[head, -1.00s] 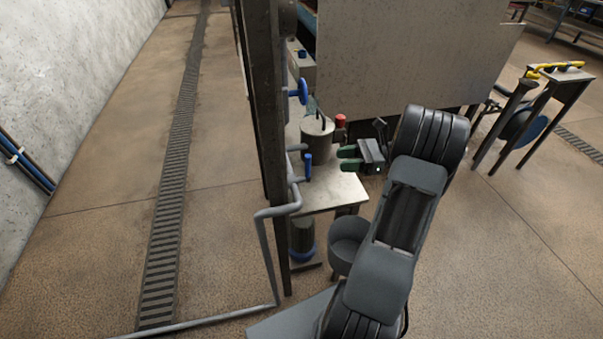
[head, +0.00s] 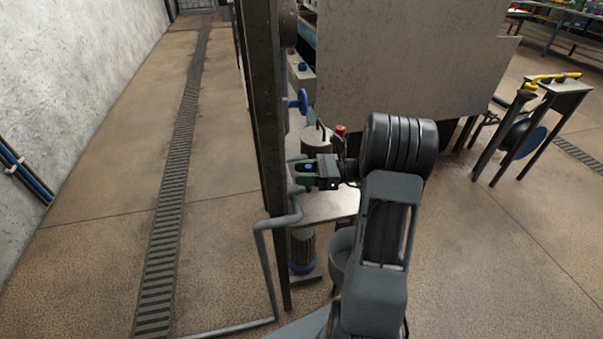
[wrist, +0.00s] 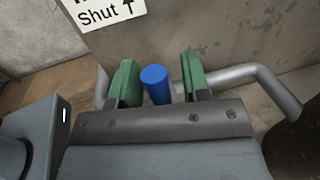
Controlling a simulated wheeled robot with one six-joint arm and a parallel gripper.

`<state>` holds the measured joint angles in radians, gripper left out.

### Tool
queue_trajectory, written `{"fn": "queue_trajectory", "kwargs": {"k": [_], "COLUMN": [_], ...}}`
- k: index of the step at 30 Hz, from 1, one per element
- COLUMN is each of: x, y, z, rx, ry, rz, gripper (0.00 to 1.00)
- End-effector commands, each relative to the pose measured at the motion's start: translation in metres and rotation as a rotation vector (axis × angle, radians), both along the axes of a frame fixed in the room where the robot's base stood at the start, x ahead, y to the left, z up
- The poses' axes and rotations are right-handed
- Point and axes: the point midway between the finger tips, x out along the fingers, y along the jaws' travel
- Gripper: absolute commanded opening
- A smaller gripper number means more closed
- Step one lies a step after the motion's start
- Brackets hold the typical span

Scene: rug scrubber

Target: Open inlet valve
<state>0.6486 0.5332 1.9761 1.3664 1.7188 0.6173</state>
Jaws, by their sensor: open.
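The inlet valve's blue handle (wrist: 155,84) stands on a grey pipe beside the dark post. In the wrist view it sits between the two green fingers of my gripper (wrist: 162,80), with a gap on either side. My gripper is open around it and does not grip it. In the head view my gripper (head: 305,171) reaches left to the post, and a small bit of blue (head: 309,166) shows between its fingers. The valve body is hidden.
A label reading "Shut" with an up arrow (wrist: 103,10) is on the panel behind the handle. The grey pipe (wrist: 245,75) bends on the right. A blue handwheel (head: 300,101) is above, a grey pot (head: 317,139) behind. Open floor lies left of the post (head: 264,130).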

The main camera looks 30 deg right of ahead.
Motion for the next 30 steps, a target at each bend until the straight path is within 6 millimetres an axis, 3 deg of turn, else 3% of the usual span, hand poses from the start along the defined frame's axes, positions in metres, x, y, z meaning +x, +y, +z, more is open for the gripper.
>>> {"fn": "queue_trajectory", "kwargs": {"k": [12,25,30], "x": [0.0019,0.0018,0.0018], "y": [0.0050,0.0049,0.0049], "z": [0.0002,0.0001,0.0001], "rx": [0.000,0.000,0.000], "ry": [0.000,0.000,0.000], "rz": [0.000,0.000,0.001], "gripper": [0.43,0.02,0.00]}}
